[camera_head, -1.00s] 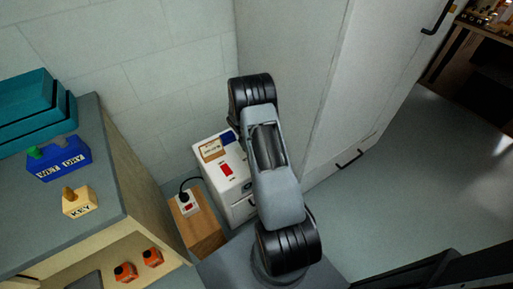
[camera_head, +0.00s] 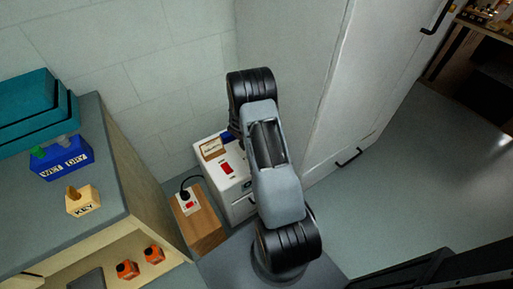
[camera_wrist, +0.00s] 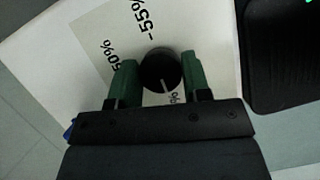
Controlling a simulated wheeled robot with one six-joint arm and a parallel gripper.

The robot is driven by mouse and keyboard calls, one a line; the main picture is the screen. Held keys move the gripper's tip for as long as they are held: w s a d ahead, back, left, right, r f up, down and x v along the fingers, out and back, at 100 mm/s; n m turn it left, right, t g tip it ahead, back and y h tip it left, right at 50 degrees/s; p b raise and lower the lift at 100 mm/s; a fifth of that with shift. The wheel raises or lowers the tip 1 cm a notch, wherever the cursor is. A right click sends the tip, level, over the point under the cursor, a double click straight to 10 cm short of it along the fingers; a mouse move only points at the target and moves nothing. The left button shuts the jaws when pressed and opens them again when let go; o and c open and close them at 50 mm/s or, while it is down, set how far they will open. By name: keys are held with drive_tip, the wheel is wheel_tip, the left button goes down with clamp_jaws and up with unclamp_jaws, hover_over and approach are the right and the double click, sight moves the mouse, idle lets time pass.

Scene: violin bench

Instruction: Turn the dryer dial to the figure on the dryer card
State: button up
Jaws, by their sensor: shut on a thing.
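The white dryer (camera_head: 238,202) stands low by the wall in the head view, partly behind my arm. The dryer card (camera_head: 212,147) is a small wood-framed sign on its top; its writing is too small to read. In the wrist view the dryer dial (camera_wrist: 160,66) is a round black knob with a pale pointer line aimed down in the picture, towards a partly hidden % mark. Marks 50% and 55% show to the left and above. My gripper (camera_wrist: 160,74) has its green fingers on both sides of the dial, shut on it. The head view hides gripper and dial behind my arm.
A red switch (camera_head: 227,168) is on the dryer's top. The bench (camera_head: 125,205) holds a blue WET/DRY box (camera_head: 62,160) and a KEY block (camera_head: 83,203). Open floor lies right.

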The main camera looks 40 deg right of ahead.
idle(0.4)
drive_tip(key=o, duration=0.9)
drive_tip(key=p+v, duration=0.3)
drive_tip(key=v, duration=1)
drive_tip(key=shift+a+r, duration=0.2)
drive_tip(key=shift+r, duration=0.15)
